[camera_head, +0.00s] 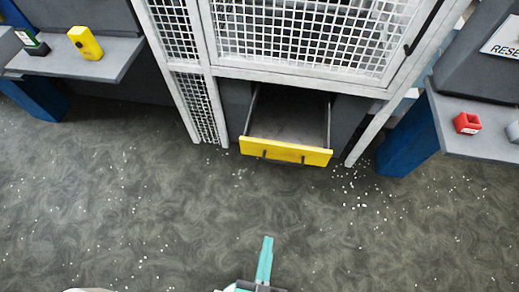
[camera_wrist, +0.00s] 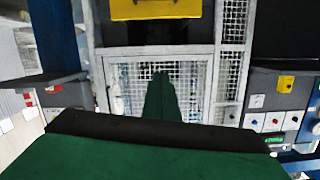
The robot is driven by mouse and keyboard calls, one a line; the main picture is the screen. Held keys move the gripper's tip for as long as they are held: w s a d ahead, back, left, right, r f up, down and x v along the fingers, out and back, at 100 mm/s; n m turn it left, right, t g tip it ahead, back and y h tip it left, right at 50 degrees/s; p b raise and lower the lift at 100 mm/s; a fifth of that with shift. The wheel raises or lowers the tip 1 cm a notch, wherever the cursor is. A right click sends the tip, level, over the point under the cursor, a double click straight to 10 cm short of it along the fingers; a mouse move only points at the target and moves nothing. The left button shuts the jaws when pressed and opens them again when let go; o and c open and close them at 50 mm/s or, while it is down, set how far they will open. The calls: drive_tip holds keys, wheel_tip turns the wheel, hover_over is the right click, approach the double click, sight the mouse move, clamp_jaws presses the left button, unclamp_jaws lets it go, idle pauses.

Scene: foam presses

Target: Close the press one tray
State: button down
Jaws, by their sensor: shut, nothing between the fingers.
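The tray (camera_head: 286,151) is a dark open drawer with a yellow front and dark handles, low in the press. It is pulled out, and its inside looks empty. My gripper (camera_head: 266,247) is in front of the tray, near the bottom of the head view, apart from it. Its teal fingers are together with nothing between them. In the wrist view the green fingers (camera_wrist: 162,80) point toward a white mesh panel. A yellow panel (camera_wrist: 155,10) shows at the top of that view; I cannot tell surely that it is the tray front.
The press cage (camera_head: 310,35) has white mesh above the tray. A grey shelf (camera_head: 85,60) with a yellow box (camera_head: 85,42) stands left. Another shelf (camera_head: 475,138) with a red block (camera_head: 467,123) stands right.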

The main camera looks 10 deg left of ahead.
drive_tip(key=w+a+f+m+t+y, duration=0.1)
drive_tip(key=w+a+f+m, duration=0.25)
drive_tip(key=w+f, duration=0.25)
drive_tip(key=w+a+f+m+t, duration=0.1)
drive_tip(key=w+a+f+m, duration=0.1)
drive_tip(key=w+f+m, duration=0.3)
drive_tip(key=m+h, duration=0.1)
drive_tip(key=m, duration=0.7)
approach(249, 141)
drive_tip(key=shift+n, duration=0.25)
drive_tip(key=w, duration=0.6)
drive_tip(key=shift+w+a+f, duration=0.1)
drive_tip(key=shift+w+a, duration=0.05)
drive_tip(key=shift+w, duration=0.05)
